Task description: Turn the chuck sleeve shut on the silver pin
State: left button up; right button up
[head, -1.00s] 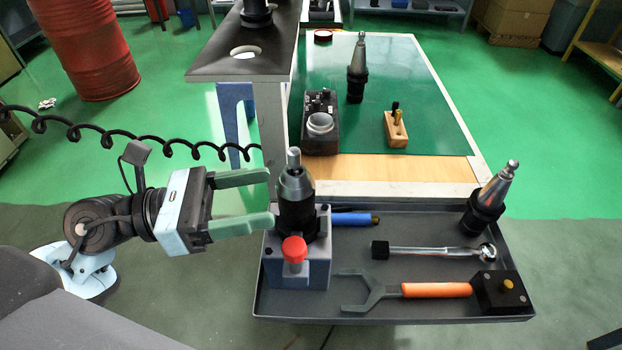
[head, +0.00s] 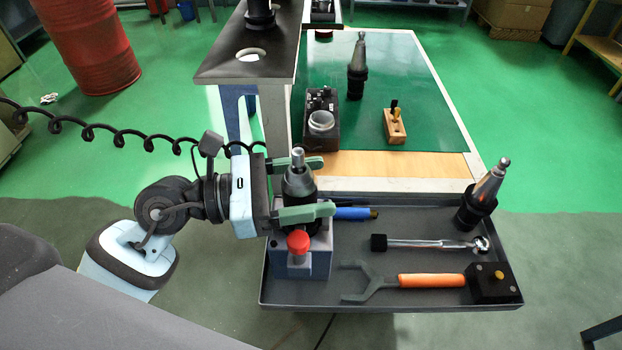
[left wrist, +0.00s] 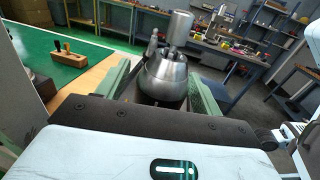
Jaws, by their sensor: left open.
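The chuck sleeve (head: 300,184) is a dark grey cone standing upright in a grey-blue holder (head: 303,262) with a red knob (head: 298,241). The silver pin (head: 297,157) sticks up from its top. In the left wrist view the silver pin (left wrist: 180,28) rises from the shiny sleeve (left wrist: 164,76). My left gripper (head: 318,187) is open, with its green fingers on either side of the sleeve. In the wrist view one finger lies on each side of it; whether they touch it I cannot tell. My right gripper is not in view.
The holder stands at the left of a grey tray (head: 400,306). The tray also holds a blue-handled tool (head: 352,213), a ratchet (head: 430,244), an orange-handled spanner (head: 432,280) and a tool holder (head: 480,197). A raised shelf plate (head: 222,66) stands behind my left gripper.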

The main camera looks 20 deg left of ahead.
pick_arm(q)
jog(key=shift+w+d, duration=0.15)
jog(key=shift+d, duration=0.15)
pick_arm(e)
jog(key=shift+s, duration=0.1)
